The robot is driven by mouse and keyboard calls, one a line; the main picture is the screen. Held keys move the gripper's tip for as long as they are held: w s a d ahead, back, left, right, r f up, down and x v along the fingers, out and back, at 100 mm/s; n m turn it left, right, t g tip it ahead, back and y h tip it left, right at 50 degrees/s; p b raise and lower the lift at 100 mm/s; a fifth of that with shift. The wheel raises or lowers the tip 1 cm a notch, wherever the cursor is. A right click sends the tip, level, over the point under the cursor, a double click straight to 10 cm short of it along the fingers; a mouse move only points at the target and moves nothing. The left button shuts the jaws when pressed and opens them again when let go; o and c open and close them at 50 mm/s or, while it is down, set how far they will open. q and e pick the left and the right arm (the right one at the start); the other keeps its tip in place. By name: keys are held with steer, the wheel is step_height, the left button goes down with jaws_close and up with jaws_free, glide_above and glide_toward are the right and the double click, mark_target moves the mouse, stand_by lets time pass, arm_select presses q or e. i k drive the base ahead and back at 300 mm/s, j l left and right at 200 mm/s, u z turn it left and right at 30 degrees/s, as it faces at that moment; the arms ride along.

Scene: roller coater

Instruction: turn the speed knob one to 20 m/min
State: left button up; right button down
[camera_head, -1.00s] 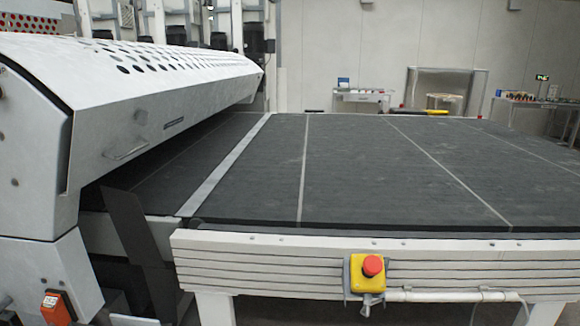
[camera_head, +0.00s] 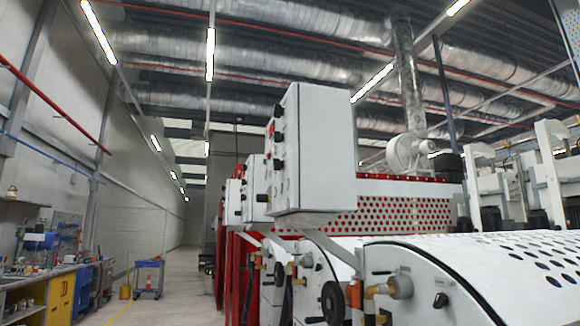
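A white control box (camera_head: 312,150) stands above the machine near the middle of the head view. Its narrow left face carries a red display and several dark knobs (camera_head: 278,137), seen at a steep angle. I cannot tell which of them is speed knob one, nor read any scale. Smaller white boxes (camera_head: 236,197) with dark knobs stand behind it to the left. Neither of my grippers is in view.
The white perforated machine cover (camera_head: 500,265) fills the lower right, with a black handwheel (camera_head: 333,302) on its end. A workbench (camera_head: 40,272) and a blue cart (camera_head: 149,278) stand left. An open floor aisle (camera_head: 178,285) runs between bench and machine.

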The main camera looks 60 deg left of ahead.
mark_target(260, 198)
steer(key=u, duration=1.95)
